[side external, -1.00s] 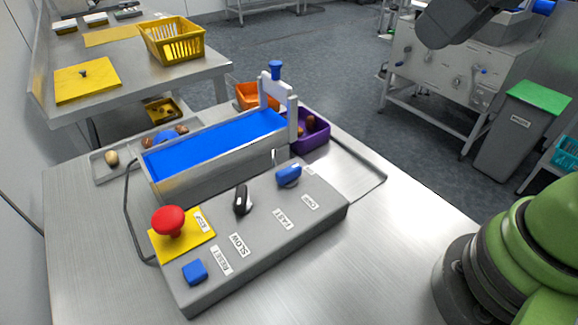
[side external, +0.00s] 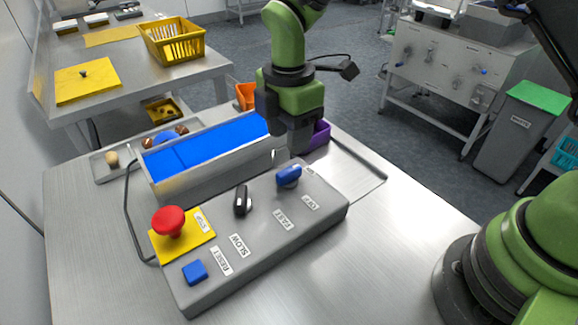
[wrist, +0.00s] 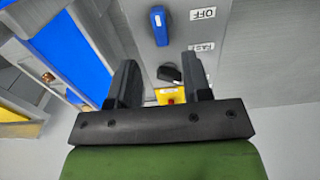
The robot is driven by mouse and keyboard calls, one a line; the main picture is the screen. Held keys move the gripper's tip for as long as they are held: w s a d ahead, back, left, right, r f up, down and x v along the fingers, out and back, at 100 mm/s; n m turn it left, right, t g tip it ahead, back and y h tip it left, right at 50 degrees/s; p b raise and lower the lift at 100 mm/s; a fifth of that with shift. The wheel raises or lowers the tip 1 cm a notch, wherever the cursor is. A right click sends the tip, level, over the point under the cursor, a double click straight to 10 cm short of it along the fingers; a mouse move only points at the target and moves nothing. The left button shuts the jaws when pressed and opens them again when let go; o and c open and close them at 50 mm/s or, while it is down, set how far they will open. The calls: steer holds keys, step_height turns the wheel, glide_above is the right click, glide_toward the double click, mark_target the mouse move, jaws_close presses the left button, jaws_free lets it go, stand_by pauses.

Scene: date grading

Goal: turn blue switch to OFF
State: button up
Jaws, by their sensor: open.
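The blue switch (side external: 288,176) is a rotary knob with a raised bar grip, on the far end of the grey control box (side external: 262,230). In the wrist view the blue switch (wrist: 159,27) lies beyond my fingertips, its bar upright in the picture. The OFF label (side external: 310,203) is beside it and reads to its right in the wrist view (wrist: 203,13). My gripper (side external: 288,148) is just behind the switch in the side view, apart from it. In the wrist view my gripper (wrist: 161,78) is open and empty. The fingertips are partly hidden in the side view.
A black knob (side external: 241,200), red stop button (side external: 169,220) and blue reset button (side external: 195,271) share the box. The blue conveyor belt (side external: 200,150) runs behind it. A purple bin (side external: 321,134) and orange bin (side external: 245,94) stand near my gripper. The table front is clear.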

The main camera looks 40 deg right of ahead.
mark_target(289, 170)
step_height(289, 170, down, 8)
steer(key=shift+r, duration=0.1)
steer(key=shift+c, duration=0.4)
jaws_close()
